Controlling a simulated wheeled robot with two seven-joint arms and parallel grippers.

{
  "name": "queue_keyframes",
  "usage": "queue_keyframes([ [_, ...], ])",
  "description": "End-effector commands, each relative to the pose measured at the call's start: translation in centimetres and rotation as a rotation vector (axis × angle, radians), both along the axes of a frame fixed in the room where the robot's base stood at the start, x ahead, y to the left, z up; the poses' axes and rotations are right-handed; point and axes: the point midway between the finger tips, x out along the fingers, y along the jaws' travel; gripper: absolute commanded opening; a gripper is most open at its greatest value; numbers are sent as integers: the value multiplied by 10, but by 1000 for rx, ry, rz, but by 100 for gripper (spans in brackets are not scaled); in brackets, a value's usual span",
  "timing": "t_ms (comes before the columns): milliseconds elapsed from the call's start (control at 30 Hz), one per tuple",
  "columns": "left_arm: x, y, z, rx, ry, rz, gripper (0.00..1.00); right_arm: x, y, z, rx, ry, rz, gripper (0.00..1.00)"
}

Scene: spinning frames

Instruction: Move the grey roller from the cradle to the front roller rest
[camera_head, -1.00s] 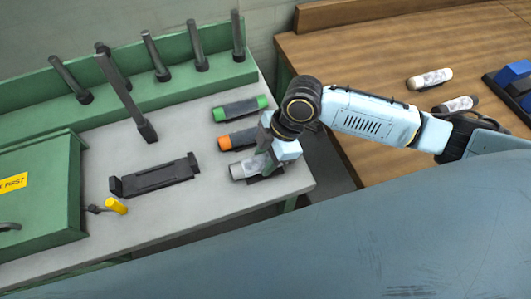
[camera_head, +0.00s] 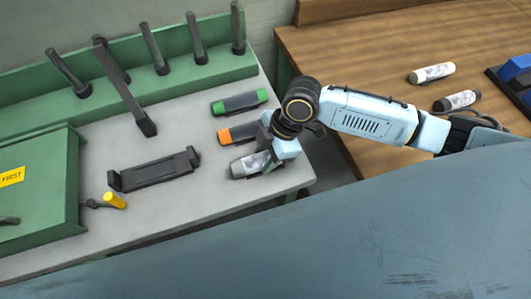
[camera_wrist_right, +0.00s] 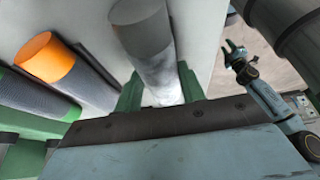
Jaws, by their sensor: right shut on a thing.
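The grey roller (camera_head: 249,165) lies at the front end of the row of rollers, near the right front edge of the workbench. My right gripper (camera_head: 268,156) is shut on it from above. The roller also shows close up in the right wrist view (camera_wrist_right: 150,40). The front roller rest is mostly hidden under the roller and gripper; I cannot tell whether the roller touches it. The black cradle (camera_head: 155,172) left of the row is empty. In the right wrist view a small pale blue arm, seemingly mine, has its left gripper (camera_wrist_right: 234,48) open and empty, away from the roller.
An orange-ended roller (camera_head: 237,134) and a green-ended roller (camera_head: 239,102) lie just behind. Dark pegs stand on the green ledge (camera_head: 120,90). A wooden table (camera_head: 360,60) is at right.

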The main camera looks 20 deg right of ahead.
Motion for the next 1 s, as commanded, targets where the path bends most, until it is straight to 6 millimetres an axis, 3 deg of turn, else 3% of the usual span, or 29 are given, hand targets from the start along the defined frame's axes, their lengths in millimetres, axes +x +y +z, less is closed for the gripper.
queue_keyframes([
  [300,0,0,1,0,0,0,36,0,0,-3,0,0,0,13],
  [333,0,0,1,0,0,0,36,0,0,-3,0,0,0,41],
  [533,0,0,1,0,-1,0,36,0,0,-3,0,0,0,65],
  [833,0,0,1,0,-1,0,36,0,-1,-1,-1,0,0,65],
  [1000,0,0,3,0,-1,0,36,1,-9,18,-1,-3,0,65],
])
